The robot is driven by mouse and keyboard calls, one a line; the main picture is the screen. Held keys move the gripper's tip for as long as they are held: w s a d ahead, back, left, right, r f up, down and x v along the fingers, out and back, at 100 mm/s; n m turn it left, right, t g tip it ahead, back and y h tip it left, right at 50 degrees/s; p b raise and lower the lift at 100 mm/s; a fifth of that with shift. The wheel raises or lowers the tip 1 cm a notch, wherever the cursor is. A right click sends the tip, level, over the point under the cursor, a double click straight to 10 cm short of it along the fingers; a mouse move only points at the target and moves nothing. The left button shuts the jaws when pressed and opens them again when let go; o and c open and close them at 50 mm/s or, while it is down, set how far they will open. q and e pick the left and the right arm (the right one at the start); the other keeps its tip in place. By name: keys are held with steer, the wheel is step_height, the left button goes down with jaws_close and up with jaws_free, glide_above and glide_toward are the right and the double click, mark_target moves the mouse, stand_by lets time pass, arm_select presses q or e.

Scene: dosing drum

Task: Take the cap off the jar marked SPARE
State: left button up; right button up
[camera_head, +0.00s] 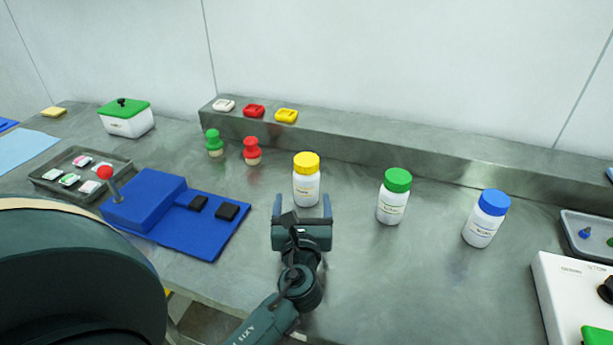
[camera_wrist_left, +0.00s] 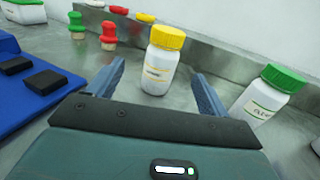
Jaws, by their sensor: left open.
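Three white jars stand upright on the steel bench, each with a coloured cap on: a yellow-capped jar (camera_head: 306,188), a green-capped jar (camera_head: 392,207) and a blue-capped jar (camera_head: 480,231). Their labels are too small or blurred for me to tell which reads SPARE. My left gripper (camera_head: 302,205) is open and empty, just in front of the yellow-capped jar. In the left wrist view, the yellow cap (camera_wrist_left: 167,37) shows above and between the fingers, with the jar apparently beyond the fingertips. The green cap (camera_wrist_left: 283,78) is right of the fingers. My right gripper is not in view.
A blue stand (camera_head: 145,203) with a red-knobbed lever lies left of my gripper. Green (camera_head: 213,143) and red (camera_head: 251,150) stoppers stand behind, before a raised ledge (camera_head: 400,152). A white device (camera_head: 575,300) is at right. Bench between the jars is clear.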

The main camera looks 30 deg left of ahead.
mark_target(303, 178)
arm_select(q)
steer(key=x, duration=0.6)
steer(key=shift+w, duration=0.25)
steer(key=x, duration=0.5)
steer(key=shift+w+d+f, duration=0.15)
steer(key=shift+w+f, duration=0.2)
steer(key=shift+w, duration=0.1)
steer(key=c, duration=1.1)
